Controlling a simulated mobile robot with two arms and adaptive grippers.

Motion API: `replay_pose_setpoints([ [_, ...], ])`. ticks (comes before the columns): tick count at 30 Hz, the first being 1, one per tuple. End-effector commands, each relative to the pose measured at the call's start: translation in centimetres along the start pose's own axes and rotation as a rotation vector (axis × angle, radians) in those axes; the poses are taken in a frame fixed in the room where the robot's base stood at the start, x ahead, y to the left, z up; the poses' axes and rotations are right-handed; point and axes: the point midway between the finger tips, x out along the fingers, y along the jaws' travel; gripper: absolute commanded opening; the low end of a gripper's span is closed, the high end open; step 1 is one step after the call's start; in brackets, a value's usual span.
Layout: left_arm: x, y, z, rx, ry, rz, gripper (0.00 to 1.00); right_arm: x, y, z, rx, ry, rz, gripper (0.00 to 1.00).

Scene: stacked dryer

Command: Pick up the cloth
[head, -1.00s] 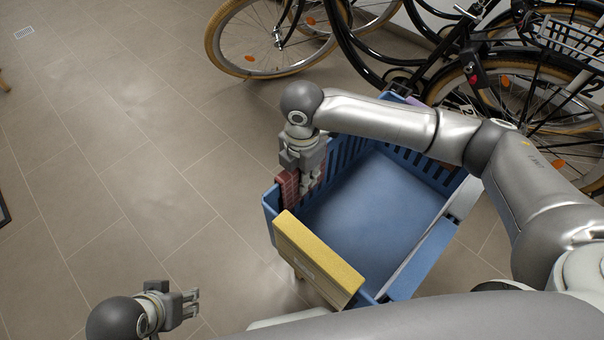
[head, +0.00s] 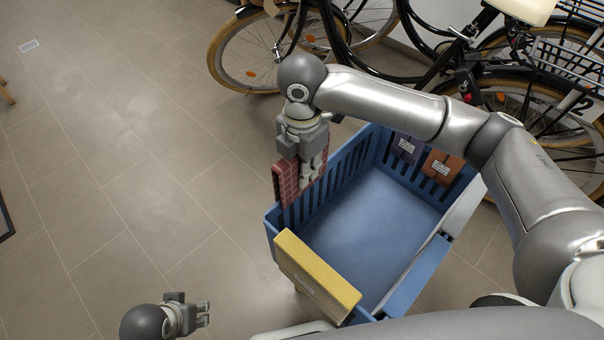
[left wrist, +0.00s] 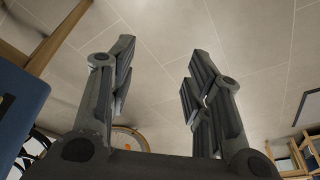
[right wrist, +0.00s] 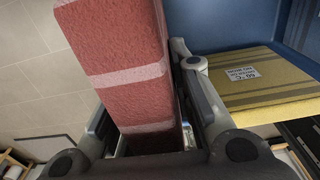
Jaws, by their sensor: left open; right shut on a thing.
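A red cloth with paler stripes (head: 286,183) hangs at the left wall of the blue crate (head: 268,226). My right gripper (head: 310,180) is shut on it from above. In the right wrist view the red cloth (right wrist: 115,70) runs between the fingers of my right gripper (right wrist: 155,125). The cloth stands above the crate's rim; whether its lower edge touches the rim cannot be told. My left gripper (head: 205,313) is open and empty, low over the floor. Its spread fingers (left wrist: 160,75) show in the left wrist view.
A yellow cloth (head: 315,275) hangs over the crate's near wall. A purple cloth (head: 407,148) and an orange-brown one (head: 442,168) hang on the far wall. The crate's inside looks empty. Bicycles (head: 540,110) stand behind. Floor on the left is clear.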

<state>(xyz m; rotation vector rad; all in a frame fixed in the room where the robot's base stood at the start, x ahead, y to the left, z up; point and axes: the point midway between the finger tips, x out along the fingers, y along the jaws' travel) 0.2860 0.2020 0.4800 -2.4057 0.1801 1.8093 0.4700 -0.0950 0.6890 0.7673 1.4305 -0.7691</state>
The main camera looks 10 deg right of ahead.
Motion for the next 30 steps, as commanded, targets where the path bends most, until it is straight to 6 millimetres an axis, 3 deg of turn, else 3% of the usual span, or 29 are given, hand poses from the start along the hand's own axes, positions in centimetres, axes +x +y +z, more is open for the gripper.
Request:
replay_pose_setpoints([
  [6,2.8,0.1,0.7,0.003,-0.018,0.003,0.46,-3.4,0.1,0.0,-0.001,0.0,0.003,0.0],
  [15,5.7,0.3,1.8,0.005,-0.034,0.005,0.46,-6.7,0.1,0.0,-0.001,0.001,0.002,0.0],
  [30,6.7,0.3,2.2,0.006,-0.037,0.006,0.46,-7.6,0.1,0.0,0.0,0.001,0.001,0.0],
])
